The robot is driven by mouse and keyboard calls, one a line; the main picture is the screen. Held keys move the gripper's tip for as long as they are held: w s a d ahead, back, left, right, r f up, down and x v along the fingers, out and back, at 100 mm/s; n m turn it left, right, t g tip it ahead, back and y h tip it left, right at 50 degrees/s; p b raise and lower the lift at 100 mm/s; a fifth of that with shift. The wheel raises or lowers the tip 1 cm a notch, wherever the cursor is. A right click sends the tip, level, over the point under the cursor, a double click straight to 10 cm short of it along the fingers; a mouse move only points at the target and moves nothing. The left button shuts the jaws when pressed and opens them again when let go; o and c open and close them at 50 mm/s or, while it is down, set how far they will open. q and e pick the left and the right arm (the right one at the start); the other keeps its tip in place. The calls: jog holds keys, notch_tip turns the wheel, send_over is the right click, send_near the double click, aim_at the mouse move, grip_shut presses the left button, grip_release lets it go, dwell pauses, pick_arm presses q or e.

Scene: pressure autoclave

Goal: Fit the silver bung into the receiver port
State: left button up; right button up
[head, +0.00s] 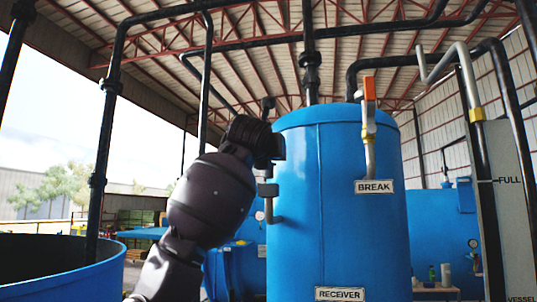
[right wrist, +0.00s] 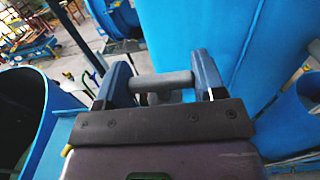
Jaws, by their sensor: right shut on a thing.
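In the right wrist view my right gripper (right wrist: 165,80) is shut on a grey, silver-looking cylinder, the bung (right wrist: 162,84), lying crosswise between its two blue-grey fingers. A smaller grey part shows just below the cylinder. In the head view the blue receiver (head: 330,200) stands upright, with a RECEIVER plate (head: 340,294) low on its front. A dark arm of mine rises in front of its left side; no fingertips show there. The port cannot be made out for certain. The bung cannot be seen in the head view. My left gripper is not seen.
A BREAK plate (head: 374,186) sits below an orange-handled valve (head: 369,90) on the receiver. A grey elbow pipe (head: 274,214) stands out from its left side. An open blue tub (head: 100,280) is at the lower left. A FULL gauge board (head: 496,220) stands at right.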

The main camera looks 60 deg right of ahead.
dwell(0.5)
dwell(1.2)
jog(key=shift+f+b, duration=0.3)
jog(key=shift+b, duration=0.2)
jog(key=shift+f+b, duration=0.65)
jog(key=shift+f, duration=0.3)
jog(key=shift+f+b, duration=0.3)
jog(key=shift+f, duration=0.2)
jog(key=shift+f, duration=0.25)
jog(key=shift+f, duration=0.1)
jog(key=o, duration=1)
